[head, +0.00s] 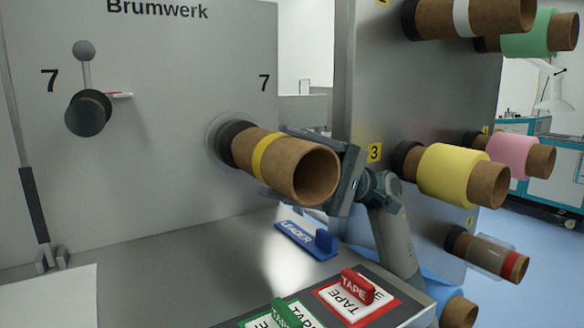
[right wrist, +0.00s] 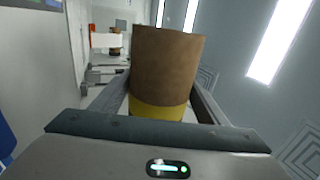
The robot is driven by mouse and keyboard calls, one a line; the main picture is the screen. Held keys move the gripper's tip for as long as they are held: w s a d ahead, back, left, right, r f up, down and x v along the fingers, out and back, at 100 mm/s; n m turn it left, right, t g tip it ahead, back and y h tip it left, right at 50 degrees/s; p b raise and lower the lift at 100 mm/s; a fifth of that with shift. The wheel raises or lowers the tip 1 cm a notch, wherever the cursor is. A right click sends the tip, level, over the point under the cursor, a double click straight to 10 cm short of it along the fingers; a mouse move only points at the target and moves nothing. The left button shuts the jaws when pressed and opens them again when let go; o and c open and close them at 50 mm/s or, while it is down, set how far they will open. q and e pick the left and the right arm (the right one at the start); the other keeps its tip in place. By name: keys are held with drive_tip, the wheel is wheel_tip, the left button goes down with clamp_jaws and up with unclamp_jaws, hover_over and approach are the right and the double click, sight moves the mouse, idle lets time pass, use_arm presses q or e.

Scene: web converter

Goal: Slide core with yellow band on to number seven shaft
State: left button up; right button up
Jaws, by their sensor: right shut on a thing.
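The brown core with the yellow band (head: 312,173) is level in front of the grey machine panel. Its open end faces me and looks hollow. Its far end meets the dark shaft (head: 228,141) below and left of the right-hand number 7 (head: 264,82). How far the core is around the shaft is hidden. My right gripper (head: 285,165) is shut on the core from the right, one finger above and one below. In the right wrist view the core (right wrist: 166,62) stands between the fingers, its yellow band near the palm. My left gripper is out of view.
Another dark shaft (head: 88,115) with a ball lever is at left by another 7. A rack panel (head: 370,90) at right carries several cores, including a yellow roll (head: 446,172). Below lie a blue LEADER block (head: 306,238) and red and green TAPE blocks (head: 357,287).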

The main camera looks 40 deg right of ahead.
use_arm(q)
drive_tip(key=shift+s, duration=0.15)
use_arm(e)
drive_tip(key=shift+w+d+r, duration=0.15)
drive_tip(key=shift+w+r, duration=0.05)
